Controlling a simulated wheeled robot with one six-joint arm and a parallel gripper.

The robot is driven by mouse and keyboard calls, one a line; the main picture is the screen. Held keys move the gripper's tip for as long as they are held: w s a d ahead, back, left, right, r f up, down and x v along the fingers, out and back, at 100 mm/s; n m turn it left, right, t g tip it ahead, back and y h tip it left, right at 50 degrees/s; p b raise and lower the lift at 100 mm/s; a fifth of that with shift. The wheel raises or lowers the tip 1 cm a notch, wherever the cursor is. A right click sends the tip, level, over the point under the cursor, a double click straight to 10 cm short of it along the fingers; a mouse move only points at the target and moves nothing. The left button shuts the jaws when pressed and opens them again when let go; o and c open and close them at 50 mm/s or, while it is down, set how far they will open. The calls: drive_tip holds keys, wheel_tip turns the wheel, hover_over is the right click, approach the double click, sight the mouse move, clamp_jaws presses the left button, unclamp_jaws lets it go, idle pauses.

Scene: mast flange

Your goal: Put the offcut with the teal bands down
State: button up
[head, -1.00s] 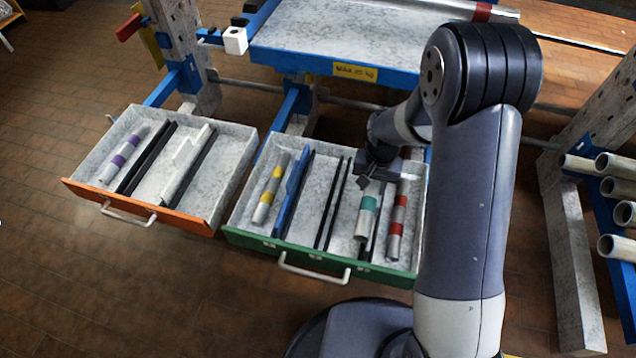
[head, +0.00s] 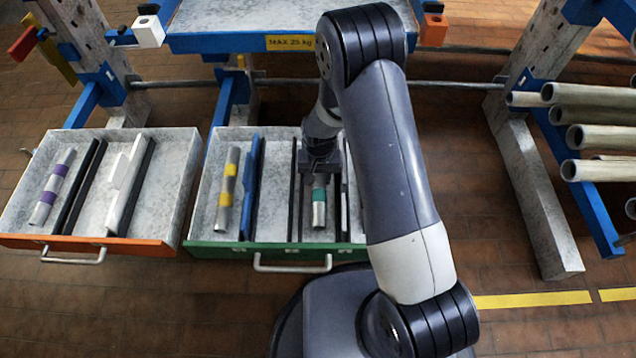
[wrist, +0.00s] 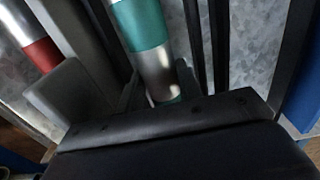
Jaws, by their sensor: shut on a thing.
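The offcut with the teal bands (head: 319,207) is a short silver tube, held by my gripper (head: 320,172) over the green-fronted drawer (head: 222,246). It appears lined up with a lane between black dividers; I cannot tell whether it touches the drawer floor. In the wrist view, the teal-banded offcut (wrist: 150,45) runs down between the fingers of my gripper (wrist: 155,88), which is shut on it. An offcut with a red band (wrist: 40,50) lies to the left there, past a divider. My arm hides the drawer's right end in the head view.
A yellow-banded offcut (head: 227,190) and a blue divider (head: 250,185) are in the drawer's left part. An orange-fronted drawer (head: 125,245) stands left, holding a purple-banded offcut (head: 52,185). Several tubes (head: 600,140) are racked at right. Floor between is clear.

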sight(319, 183)
drive_tip(key=shift+f+b, duration=0.4)
drive_tip(key=shift+f, duration=1.2)
drive_tip(key=o, duration=1.1)
wheel_tip(319, 183, up, 12)
drive_tip(key=p, duration=0.3)
drive_tip(key=shift+r, duration=0.1)
